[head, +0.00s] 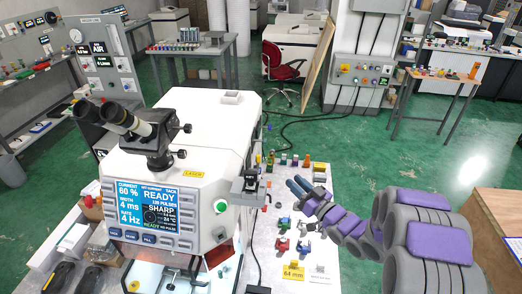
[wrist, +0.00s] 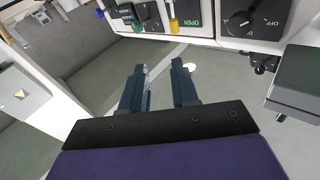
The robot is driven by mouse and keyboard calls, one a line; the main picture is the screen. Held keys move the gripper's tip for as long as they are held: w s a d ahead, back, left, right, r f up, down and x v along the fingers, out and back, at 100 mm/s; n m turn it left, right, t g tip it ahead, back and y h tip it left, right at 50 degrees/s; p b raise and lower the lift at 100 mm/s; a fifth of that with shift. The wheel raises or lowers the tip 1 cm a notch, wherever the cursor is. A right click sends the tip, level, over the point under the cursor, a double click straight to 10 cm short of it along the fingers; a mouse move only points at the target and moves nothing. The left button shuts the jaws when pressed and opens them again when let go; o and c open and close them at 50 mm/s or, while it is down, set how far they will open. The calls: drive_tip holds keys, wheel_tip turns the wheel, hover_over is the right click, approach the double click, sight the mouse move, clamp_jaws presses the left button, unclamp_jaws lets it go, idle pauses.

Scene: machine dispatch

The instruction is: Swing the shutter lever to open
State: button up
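My gripper (head: 294,183) is to the right of the white machine (head: 190,120), over the table, with its fingers pointing toward the machine's side. In the wrist view my gripper (wrist: 158,70) is open, with two dark blue fingers apart and nothing between them. Ahead of the fingers, at the top of the wrist view, a short lever with a yellow end (wrist: 174,24) hangs on a dark panel, beside a green label (wrist: 193,20) that seems to read OPEN. The fingers do not touch it. The lever cannot be made out in the head view.
A dark dial (wrist: 250,20) is right of the lever, and a grey box (wrist: 298,80) juts out at the right.

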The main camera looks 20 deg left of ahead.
drive_tip(key=s+r+h+p, duration=0.1)
drive_tip(key=s+r, duration=0.1)
drive_tip(key=s, duration=0.2)
drive_tip(key=p+x, duration=0.2)
drive_tip(key=x, duration=1.5)
drive_tip(key=shift+f, duration=0.3)
clamp_jaws()
